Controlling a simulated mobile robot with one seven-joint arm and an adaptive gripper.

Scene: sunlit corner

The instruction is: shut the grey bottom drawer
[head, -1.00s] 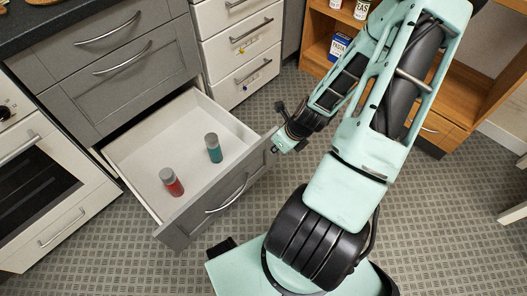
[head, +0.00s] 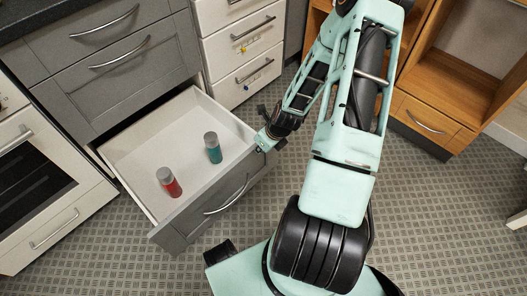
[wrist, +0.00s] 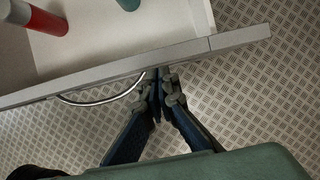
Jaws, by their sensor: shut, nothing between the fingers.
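The grey bottom drawer (head: 215,203) stands pulled out, its white inside open to view. Its front has a curved metal handle (head: 226,199), which also shows in the wrist view (wrist: 100,99). My gripper (wrist: 161,76) is shut and empty. In the wrist view its fingertips are at the outer face of the drawer front (wrist: 190,52), just right of the handle's right end. I cannot tell whether they touch. In the head view it is by the right end of the drawer front, with its fingertips not clear.
An oven (head: 30,185) is left, white drawers (head: 245,50) behind, a wooden cabinet (head: 455,90) right. Patterned floor (head: 440,220) is clear at the right.

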